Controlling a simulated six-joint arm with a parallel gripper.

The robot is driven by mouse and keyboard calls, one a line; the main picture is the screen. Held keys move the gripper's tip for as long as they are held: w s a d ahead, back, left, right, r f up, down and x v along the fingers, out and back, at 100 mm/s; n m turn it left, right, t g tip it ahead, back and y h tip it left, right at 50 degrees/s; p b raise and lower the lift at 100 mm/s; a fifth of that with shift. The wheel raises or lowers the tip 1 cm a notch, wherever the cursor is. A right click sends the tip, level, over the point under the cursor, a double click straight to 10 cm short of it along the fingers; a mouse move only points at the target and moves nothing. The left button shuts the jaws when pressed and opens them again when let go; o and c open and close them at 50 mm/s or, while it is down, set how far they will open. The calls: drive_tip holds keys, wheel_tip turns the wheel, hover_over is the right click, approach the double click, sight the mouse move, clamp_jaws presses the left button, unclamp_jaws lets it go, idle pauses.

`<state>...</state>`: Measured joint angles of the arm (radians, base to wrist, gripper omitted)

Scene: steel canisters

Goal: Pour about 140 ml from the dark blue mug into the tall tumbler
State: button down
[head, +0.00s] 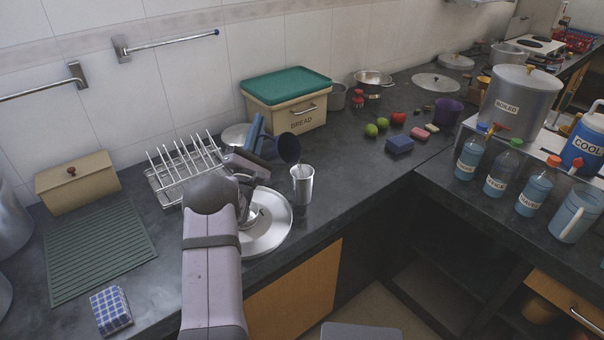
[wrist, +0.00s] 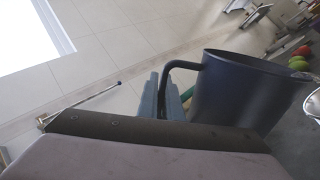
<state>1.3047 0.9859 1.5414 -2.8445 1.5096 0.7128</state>
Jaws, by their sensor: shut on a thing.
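The dark blue mug (head: 279,149) is held above the counter, tipped so its mouth faces right. In the wrist view the mug (wrist: 235,100) fills the right side, with its handle toward my gripper (wrist: 172,98). My gripper (head: 256,138) is shut on the mug at its handle side.
A round steel lid or plate (head: 278,233) lies left of the tumbler. A wire dish rack (head: 172,184) stands behind my arm. A bread box (head: 262,112) is behind the mug. Fruit and a blue sponge (head: 400,146) lie farther right. The counter right of the tumbler is clear.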

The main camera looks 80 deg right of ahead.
drive_tip(key=n, duration=0.1)
drive_tip(key=w+f+n+t, duration=0.1)
drive_tip(key=n, duration=0.1)
drive_tip(key=shift+d+f+t+y+p, duration=0.1)
drive_tip(key=shift+d+t+y+p, duration=0.2)
drive_tip(key=shift+d+y+p, duration=0.1)
drive_tip(key=shift+w+d+f+n+t+y+b, duration=0.3)
drive_tip(key=shift+w+f+n, duration=0.2)
drive_tip(key=shift+f+n, duration=0.25)
drive_tip(key=shift+w+d+f+n+t+y+b, duration=0.15)
drive_tip(key=shift+w+f+n+y+b, duration=0.25)
drive_tip(key=shift+f+n, duration=0.35)
drive_tip(key=shift+w+d+f+n+t+y+b, duration=0.25)
drive_tip(key=shift+w+f+n+b, duration=0.15)
drive_tip(key=shift+w+f+n, duration=0.25)
drive_tip(key=shift+s+f, duration=0.1)
drive_tip(key=w+d+f+n+y, duration=0.1)
drive_tip(key=w+f+n+y, duration=0.2)
drive_tip(key=f+n, duration=0.2)
drive_tip(key=shift+w+d+f, duration=0.2)
drive_tip(key=shift+f, duration=0.2)
